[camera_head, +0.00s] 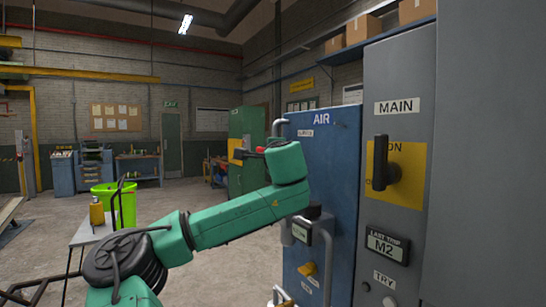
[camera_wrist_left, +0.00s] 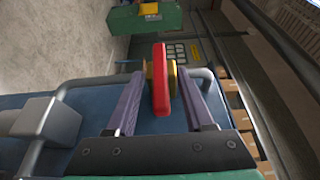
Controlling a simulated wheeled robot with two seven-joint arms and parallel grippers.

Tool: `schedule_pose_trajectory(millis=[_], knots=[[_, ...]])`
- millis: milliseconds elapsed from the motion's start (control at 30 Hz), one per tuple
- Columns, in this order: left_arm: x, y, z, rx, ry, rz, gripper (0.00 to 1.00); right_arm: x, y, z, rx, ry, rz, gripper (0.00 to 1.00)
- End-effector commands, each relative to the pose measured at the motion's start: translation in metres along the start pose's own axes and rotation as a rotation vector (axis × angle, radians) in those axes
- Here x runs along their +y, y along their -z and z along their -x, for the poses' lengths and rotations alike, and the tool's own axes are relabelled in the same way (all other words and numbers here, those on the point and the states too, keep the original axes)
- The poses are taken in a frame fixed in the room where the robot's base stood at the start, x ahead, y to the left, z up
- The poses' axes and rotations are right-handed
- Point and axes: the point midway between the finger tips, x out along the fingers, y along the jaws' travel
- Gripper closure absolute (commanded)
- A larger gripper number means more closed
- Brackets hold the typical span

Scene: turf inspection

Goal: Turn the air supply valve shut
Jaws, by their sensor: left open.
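The blue AIR panel (camera_head: 335,180) stands right of centre in the head view. In the left wrist view a red valve handle (camera_wrist_left: 160,80) sits over a brassy yellow body (camera_wrist_left: 151,72) on a grey pipe (camera_wrist_left: 88,83). My left gripper (camera_wrist_left: 161,73) is open, its two purple fingers on either side of the red handle. Small gaps show between the handle and the fingers. In the head view my green left arm crosses in front of the panel's left edge and its gripper cannot be made out. My right gripper is not in view.
A grey MAIN column with a black knob (camera_head: 384,162) on a yellow plate stands right of the panel. A yellow knob (camera_head: 308,269) is low on the blue panel. A bright green bin (camera_head: 123,205) and a green cabinet (camera_head: 243,125) stand beyond. The floor behind is open.

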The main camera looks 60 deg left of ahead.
Motion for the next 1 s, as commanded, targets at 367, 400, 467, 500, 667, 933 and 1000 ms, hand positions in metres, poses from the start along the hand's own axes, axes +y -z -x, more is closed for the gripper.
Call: schedule_pose_trajectory(millis=[367, 400, 467, 500, 667, 933, 1000], knots=[[0.003, 0.001, 0.092, 0.003, 0.003, -0.003, 0.47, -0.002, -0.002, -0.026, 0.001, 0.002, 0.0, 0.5], [0.003, 0.001, 0.102, 0.003, 0.003, -0.003, 0.47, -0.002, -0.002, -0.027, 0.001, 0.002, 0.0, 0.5], [0.002, 0.001, 0.115, 0.002, 0.002, -0.004, 0.47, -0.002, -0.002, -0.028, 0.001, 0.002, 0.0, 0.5], [0.002, 0.001, 0.121, 0.002, 0.001, -0.003, 0.47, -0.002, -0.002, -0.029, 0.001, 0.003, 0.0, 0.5], [0.002, 0.0, 0.135, 0.001, -0.001, -0.003, 0.47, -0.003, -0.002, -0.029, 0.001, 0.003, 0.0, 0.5], [0.001, 0.0, 0.135, 0.001, -0.002, -0.002, 0.47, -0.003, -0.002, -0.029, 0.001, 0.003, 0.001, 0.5], [0.001, 0.0, 0.135, 0.001, -0.002, -0.002, 0.47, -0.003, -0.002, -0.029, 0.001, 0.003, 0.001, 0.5]])
